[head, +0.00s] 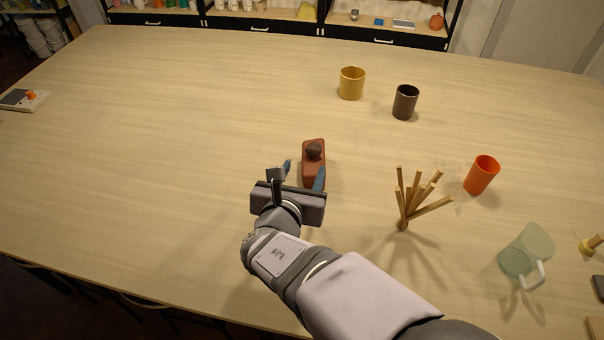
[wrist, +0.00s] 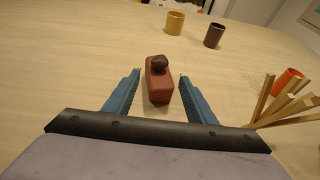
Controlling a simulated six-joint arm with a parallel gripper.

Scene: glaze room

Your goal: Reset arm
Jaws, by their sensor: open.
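My gripper (head: 304,174) is open over the middle of the table, with its two blue fingers spread apart. A reddish-brown block with a dark round knob (head: 314,165) sits on the table just past the fingertips. In the wrist view the block (wrist: 159,85) shows between and slightly beyond the fingers of my gripper (wrist: 159,82), with a gap on each side. Nothing is held. The lower part of the block is partly hidden by the gripper in the head view.
A yellow cup (head: 351,84), a dark brown cup (head: 405,102) and an orange cup (head: 481,175) stand beyond and to the right. A bundle of wooden sticks (head: 413,199) and a greenish glass mug (head: 525,252) are right of my arm. The table's left side is mostly clear.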

